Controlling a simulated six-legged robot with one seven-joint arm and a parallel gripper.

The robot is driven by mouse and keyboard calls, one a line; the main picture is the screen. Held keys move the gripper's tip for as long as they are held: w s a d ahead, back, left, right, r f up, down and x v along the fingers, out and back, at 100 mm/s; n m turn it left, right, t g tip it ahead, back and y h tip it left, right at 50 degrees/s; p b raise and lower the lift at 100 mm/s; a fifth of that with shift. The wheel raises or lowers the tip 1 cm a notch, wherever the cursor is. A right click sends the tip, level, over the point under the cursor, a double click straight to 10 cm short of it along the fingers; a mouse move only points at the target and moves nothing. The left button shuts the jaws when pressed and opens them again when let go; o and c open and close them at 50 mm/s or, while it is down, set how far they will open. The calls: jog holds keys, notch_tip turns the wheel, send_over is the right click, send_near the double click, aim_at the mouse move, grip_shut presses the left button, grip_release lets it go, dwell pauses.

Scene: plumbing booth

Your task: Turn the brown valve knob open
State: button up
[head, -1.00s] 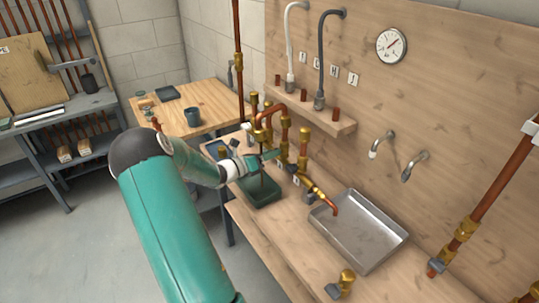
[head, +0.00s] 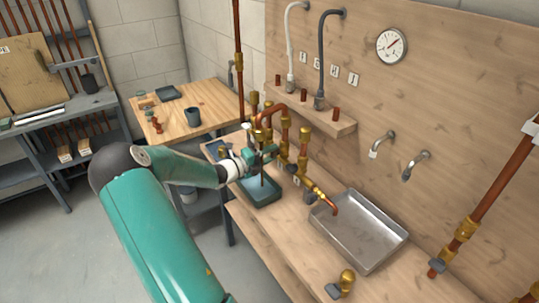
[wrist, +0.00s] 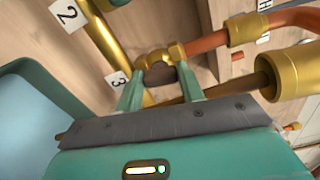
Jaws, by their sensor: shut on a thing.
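The brown valve knob (wrist: 160,73) shows in the wrist view, on a brass fitting of the pipework. My gripper (wrist: 160,86) has one teal finger on each side of it and is shut on it. The fingers cover part of the knob's sides. In the head view my gripper (head: 271,154) is at the left part of the brass and copper pipework (head: 284,140), above a teal tray. The knob itself is too small and hidden there to make out.
The teal tray (head: 264,201) stands below my gripper, its inside pale blue. A metal tray (head: 360,230) lies on the bench to the right, below a copper spout (head: 333,206). Number cards 2 (wrist: 67,14) and 3 (wrist: 118,80) are close by. A pressure gauge (head: 391,46) hangs on the wall.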

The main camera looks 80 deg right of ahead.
jog(key=shift+n, duration=0.4)
jog(key=o, duration=1)
jog(key=shift+a, duration=0.1)
jog(key=v, duration=1.3)
jog(key=shift+w+a, duration=0.25)
jog(key=shift+w, duration=0.05)
